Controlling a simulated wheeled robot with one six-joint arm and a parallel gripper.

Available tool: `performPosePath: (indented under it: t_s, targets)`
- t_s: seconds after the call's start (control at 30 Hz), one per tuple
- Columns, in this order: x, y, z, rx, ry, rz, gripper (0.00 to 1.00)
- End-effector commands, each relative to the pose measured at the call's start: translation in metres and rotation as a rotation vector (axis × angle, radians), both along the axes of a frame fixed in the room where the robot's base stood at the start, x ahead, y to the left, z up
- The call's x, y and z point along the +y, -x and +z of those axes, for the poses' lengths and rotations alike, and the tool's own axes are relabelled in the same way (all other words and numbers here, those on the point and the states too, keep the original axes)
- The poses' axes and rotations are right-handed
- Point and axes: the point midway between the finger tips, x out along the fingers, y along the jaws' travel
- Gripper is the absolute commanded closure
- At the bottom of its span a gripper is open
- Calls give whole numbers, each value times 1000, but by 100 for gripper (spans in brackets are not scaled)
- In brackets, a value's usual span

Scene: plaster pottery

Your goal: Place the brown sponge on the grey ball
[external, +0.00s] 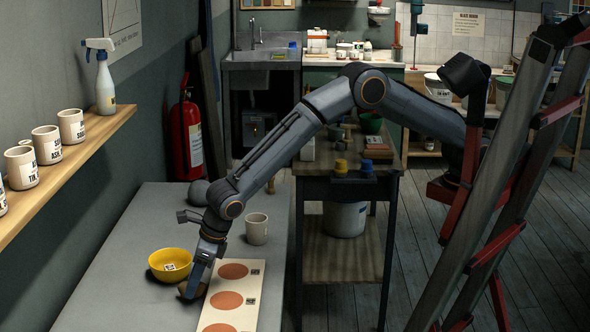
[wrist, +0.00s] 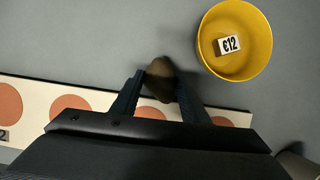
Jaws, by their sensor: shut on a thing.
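The brown sponge (external: 184,292) is low beside the pale strip with orange discs, at the front of the grey table; I cannot tell whether it touches the table. My gripper (external: 195,284) points down and is shut on it. In the wrist view the sponge (wrist: 160,70) sticks out between the two fingers of my gripper (wrist: 158,86), partly hidden by them. The grey ball (external: 198,192) rests farther back on the table, behind my wrist and partly covered by it. It is not in the wrist view.
A yellow bowl (external: 160,262) with a price tag stands close to my gripper; it also shows in the wrist view (wrist: 262,60). A beige cup (external: 257,231) stands behind the disc strip (external: 252,276). A shelf (external: 70,165) with mugs runs along the left wall.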

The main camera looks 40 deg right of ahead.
Motion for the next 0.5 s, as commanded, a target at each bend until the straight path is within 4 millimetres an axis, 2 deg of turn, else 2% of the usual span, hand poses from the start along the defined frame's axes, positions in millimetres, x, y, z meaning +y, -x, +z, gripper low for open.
performPosePath:
  t_s: [0.13, 0.47, 0.5]
  targets:
    - [0, 0, -15, -1, 2, 1, 80]
    - [0, 0, -19, 0, 0, 1, 80]
    - [0, 0, -19, 0, 0, 1, 56]
